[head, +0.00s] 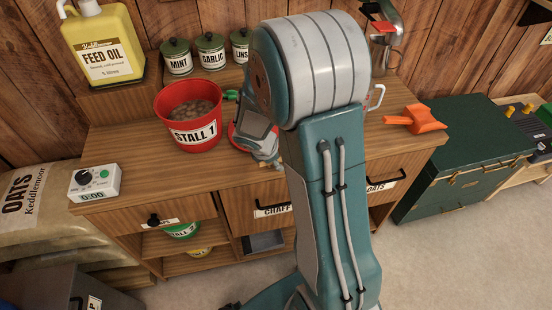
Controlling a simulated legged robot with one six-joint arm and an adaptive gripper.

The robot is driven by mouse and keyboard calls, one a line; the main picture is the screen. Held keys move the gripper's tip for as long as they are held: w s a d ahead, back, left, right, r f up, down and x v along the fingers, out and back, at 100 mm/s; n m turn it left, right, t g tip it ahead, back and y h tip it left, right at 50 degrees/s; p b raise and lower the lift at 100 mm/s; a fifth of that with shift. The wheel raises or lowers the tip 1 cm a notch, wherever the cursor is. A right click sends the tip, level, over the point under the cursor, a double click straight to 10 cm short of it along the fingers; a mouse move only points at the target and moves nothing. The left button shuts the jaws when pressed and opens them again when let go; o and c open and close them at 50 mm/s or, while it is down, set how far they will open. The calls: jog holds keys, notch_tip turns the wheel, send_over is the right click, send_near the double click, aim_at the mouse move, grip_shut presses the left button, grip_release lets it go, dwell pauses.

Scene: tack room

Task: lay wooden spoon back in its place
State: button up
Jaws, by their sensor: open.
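I cannot make out a wooden spoon anywhere in the head view; my arm covers the middle of the counter. A red bucket (188,117) labelled STALL 1 stands on the wooden counter (125,148), holding brown feed. My gripper (268,158) is partly visible low over the counter, right of the bucket, behind my upper arm. It is open, and I see nothing held in it. Its fingertips are mostly hidden.
A yellow FEED OIL jug (104,45) and tins labelled MINT (176,57) and GARLIC (211,51) stand at the back. A timer (94,183) sits at the front left, an orange scoop (418,119) at the right. A green chest (465,155) stands beyond.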

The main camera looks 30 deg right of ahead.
jog(key=v, duration=1.2)
notch_tip(320, 180, up, 8)
dwell(0.8)
